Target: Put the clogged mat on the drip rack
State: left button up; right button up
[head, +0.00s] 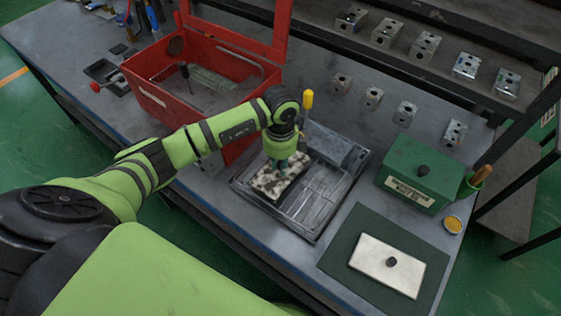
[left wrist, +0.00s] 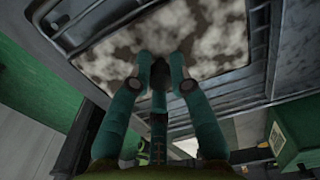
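The clogged mat (head: 265,185) is a mottled white and brown pad at the left part of a dark grey drip rack (head: 308,226) with bars. My left gripper (head: 285,165) points down over it. In the left wrist view the two teal fingertips (left wrist: 160,72) close on the black knob of the mottled mat (left wrist: 112,58), one on each side. Rack rails (left wrist: 62,22) show around the mat there. Whether the mat rests fully on the rack or is slightly above it, I cannot tell. My right gripper is not in view.
A clean white mat (head: 370,262) with a black knob lies on a dark green sheet (head: 345,235) at right. A green box (head: 410,165) stands behind it. A red bin (head: 150,95) stands at left. Several metal valve blocks (head: 373,98) line the back.

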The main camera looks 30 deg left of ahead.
pick_arm(q)
jog(key=o, duration=0.3)
jog(key=shift+r, duration=0.15)
jog(key=shift+r+b, duration=1.4)
jog(key=shift+r, duration=4.65)
